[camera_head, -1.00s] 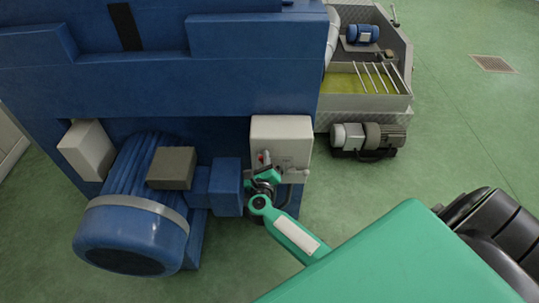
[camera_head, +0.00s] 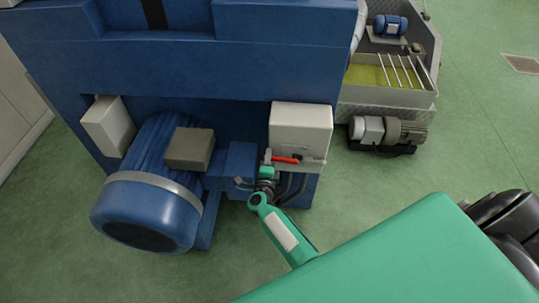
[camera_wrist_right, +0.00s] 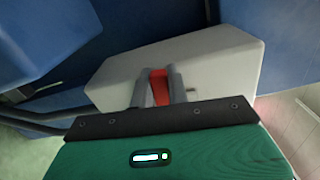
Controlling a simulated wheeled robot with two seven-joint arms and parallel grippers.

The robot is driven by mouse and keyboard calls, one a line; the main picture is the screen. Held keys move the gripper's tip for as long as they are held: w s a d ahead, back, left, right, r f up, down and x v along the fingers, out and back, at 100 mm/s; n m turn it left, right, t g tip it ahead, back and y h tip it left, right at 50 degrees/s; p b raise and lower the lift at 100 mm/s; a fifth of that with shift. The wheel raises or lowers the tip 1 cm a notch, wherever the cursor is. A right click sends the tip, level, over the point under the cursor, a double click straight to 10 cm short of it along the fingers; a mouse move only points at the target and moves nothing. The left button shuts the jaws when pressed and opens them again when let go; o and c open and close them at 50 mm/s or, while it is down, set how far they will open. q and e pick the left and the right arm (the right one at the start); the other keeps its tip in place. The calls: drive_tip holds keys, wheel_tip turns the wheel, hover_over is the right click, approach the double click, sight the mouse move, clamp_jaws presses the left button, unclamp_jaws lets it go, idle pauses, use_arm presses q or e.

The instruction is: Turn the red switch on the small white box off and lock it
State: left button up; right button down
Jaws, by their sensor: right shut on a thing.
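The small white box (camera_head: 300,125) is fixed to the blue machine, right of the big motor. Its red switch (camera_head: 287,160) shows as a red bar pointing right, low on the box front. My right gripper (camera_head: 267,157) is at the left end of this bar. In the right wrist view, the gripper (camera_wrist_right: 157,74) is shut with its two grey fingers on either side of the red switch (camera_wrist_right: 158,90), in front of the white box (camera_wrist_right: 220,60). The fingers hide part of the switch. I cannot make out a lock. My left gripper is not in view.
The big blue motor (camera_head: 150,205) is left of my right gripper, with the blue machine (camera_head: 200,75) behind. A small grey motor (camera_head: 388,131) and a metal trough (camera_head: 390,97) stand to the right. Green floor (camera_head: 485,120) is clear at the far right.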

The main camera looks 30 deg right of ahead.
drive_tip(key=shift+a+f+n, duration=0.1)
drive_tip(key=shift+f+n, duration=0.4)
drive_tip(key=shift+n, duration=0.1)
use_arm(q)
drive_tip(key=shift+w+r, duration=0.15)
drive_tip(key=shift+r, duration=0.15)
use_arm(e)
drive_tip(key=shift+f, duration=0.1)
drive_tip(key=c, duration=1.4)
unclamp_jaws()
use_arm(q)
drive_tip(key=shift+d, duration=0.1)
use_arm(e)
drive_tip(key=shift+o, duration=0.2)
drive_tip(key=shift+f, duration=0.1)
